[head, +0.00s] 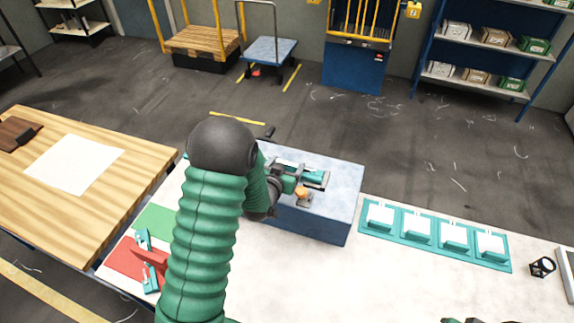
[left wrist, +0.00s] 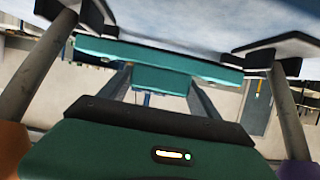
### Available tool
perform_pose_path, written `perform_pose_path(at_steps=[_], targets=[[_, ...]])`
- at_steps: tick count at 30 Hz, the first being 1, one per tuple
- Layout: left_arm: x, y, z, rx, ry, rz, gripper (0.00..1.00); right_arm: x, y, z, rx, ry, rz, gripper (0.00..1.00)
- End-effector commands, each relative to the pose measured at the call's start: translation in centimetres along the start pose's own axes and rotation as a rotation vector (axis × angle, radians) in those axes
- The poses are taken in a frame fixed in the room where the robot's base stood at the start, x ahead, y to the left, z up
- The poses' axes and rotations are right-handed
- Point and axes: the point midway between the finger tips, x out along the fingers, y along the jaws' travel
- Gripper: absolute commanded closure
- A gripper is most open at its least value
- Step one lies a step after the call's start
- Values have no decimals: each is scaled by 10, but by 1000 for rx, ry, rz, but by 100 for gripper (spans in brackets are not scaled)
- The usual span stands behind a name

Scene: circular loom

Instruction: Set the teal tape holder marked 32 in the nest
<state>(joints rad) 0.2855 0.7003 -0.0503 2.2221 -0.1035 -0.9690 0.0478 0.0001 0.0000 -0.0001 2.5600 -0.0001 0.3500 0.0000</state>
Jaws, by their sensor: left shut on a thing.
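My left gripper (head: 308,181) is over the blue-grey block (head: 325,222), shut on a teal piece (head: 318,177). In the left wrist view this teal piece (left wrist: 150,72) lies crosswise between the two finger pads. I cannot read a number on it, and cannot tell whether it touches the block. Another teal piece (head: 151,278) is on the red and green area left of my arm, partly hidden by it. I cannot make out a nest for certain. A small dark and green part at the bottom edge of the head view seems to be my right gripper.
A teal tray (head: 436,253) with several white inserts lies right of the block. A small black object (head: 542,266) is at the far right. A wooden table (head: 110,130) with a white sheet (head: 74,163) stands left. White tabletop in front of the block is clear.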

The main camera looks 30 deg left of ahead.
Motion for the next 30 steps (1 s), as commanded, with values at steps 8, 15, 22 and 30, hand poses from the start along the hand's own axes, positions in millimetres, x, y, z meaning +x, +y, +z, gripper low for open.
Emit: perform_pose_path(at_steps=[8, 15, 22, 30], targets=[[0, 1, 0, -1, -1, 5, 100, 0, 0, 0, 0, 0, 0, 49], [1, -2, 1, -9, -4, 10, 100, 3, 0, 1, 0, 0, 0, 49], [4, -2, 8, -9, -4, 10, 100, 10, 0, 2, 0, 0, 0, 49], [4, -3, 9, -9, -4, 9, 8, 12, 0, 3, 0, 0, 0, 49]])
